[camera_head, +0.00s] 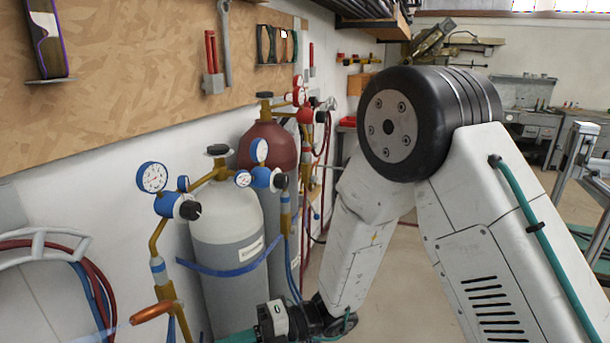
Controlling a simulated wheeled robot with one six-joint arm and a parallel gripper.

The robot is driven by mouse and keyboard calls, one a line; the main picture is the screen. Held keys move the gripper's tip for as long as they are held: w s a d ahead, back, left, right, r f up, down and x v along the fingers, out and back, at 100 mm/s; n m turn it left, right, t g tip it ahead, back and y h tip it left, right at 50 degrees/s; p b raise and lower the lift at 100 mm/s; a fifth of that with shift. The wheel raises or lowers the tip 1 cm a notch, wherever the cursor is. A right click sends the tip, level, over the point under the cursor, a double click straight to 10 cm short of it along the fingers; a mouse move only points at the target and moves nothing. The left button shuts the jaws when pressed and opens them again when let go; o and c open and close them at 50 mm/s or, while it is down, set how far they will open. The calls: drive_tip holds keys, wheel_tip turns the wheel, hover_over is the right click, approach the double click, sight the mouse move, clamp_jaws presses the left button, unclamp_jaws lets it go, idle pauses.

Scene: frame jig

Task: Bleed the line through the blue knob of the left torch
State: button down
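No torch with a blue knob can be clearly made out. A copper-coloured piece (151,312) at the lower left, with a pale blue streak beside it, may be part of a torch; I cannot tell. A blue regulator (170,204) with a black knob and a white gauge (152,177) sits above a brass fitting and blue hose. A second blue regulator (262,178) is to its right, by the grey cylinder (228,250). My gripper (243,337) is only partly in view at the bottom edge, in front of the grey cylinder; its fingers are not visible.
A dark red cylinder (269,142) stands behind the grey one, with a blue strap (236,270) across the grey one. Red and blue hoses hang on a white wall rack (42,246) at left. Tools hang on a wooden board (130,75). Clear floor (408,285) lies beyond my arm.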

drive_tip(key=shift+s+d, duration=0.1)
drive_tip(key=shift+s, duration=0.2)
idle(0.5)
drive_tip(key=shift+r, duration=0.45)
idle(0.4)
drive_tip(key=v, duration=0.6)
drive_tip(key=shift+w, duration=0.35)
drive_tip(key=shift+r, duration=0.1)
